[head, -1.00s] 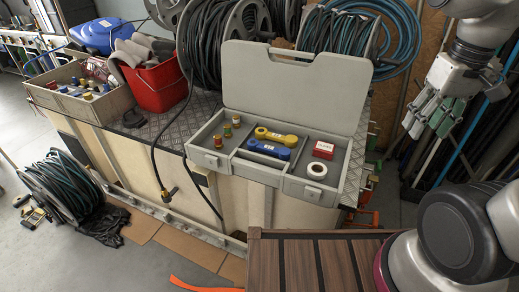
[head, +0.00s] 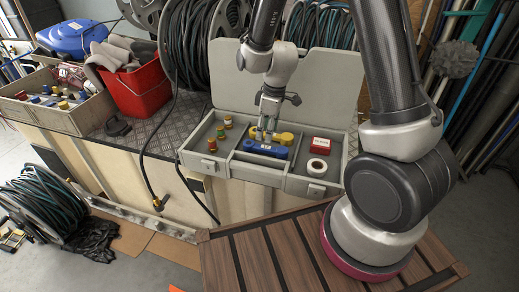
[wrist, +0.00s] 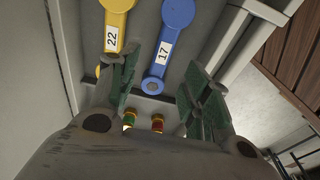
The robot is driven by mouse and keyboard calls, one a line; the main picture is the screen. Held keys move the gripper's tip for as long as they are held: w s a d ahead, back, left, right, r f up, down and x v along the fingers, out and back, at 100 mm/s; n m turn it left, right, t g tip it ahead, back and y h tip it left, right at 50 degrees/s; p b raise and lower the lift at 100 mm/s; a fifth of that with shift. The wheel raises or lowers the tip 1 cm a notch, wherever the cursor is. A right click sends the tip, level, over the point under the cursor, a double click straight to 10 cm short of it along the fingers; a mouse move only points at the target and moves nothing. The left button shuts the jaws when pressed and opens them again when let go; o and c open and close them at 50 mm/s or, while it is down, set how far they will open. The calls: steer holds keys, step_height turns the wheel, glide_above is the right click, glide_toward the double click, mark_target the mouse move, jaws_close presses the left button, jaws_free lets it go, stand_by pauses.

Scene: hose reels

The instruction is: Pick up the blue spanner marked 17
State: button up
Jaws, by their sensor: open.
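The blue spanner (head: 264,149) lies in the middle compartment of the open grey case (head: 215,165). In the wrist view the blue spanner (wrist: 166,42) shows a white label reading 17. A yellow spanner (head: 286,138) lies beside it on the far side; in the wrist view the yellow spanner (wrist: 112,32) reads 22. My gripper (head: 265,137) is over the middle compartment, pointing down, and partly hides both spanners. In the wrist view my gripper (wrist: 161,65) is open, with the blue spanner showing between its green fingers. I cannot tell the remaining height.
The left compartment holds small fittings (head: 221,132). The right compartment holds a red box (head: 320,147) and a white tape roll (head: 317,167). The raised lid (head: 225,75) stands behind my gripper. A red bucket (head: 140,90) is to the left.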

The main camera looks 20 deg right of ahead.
mark_target(266, 147)
step_height(266, 147, down, 7)
steer(key=shift+a+f, duration=0.1)
steer(key=shift+a, duration=0.05)
jaws_close()
stand_by(0.4)
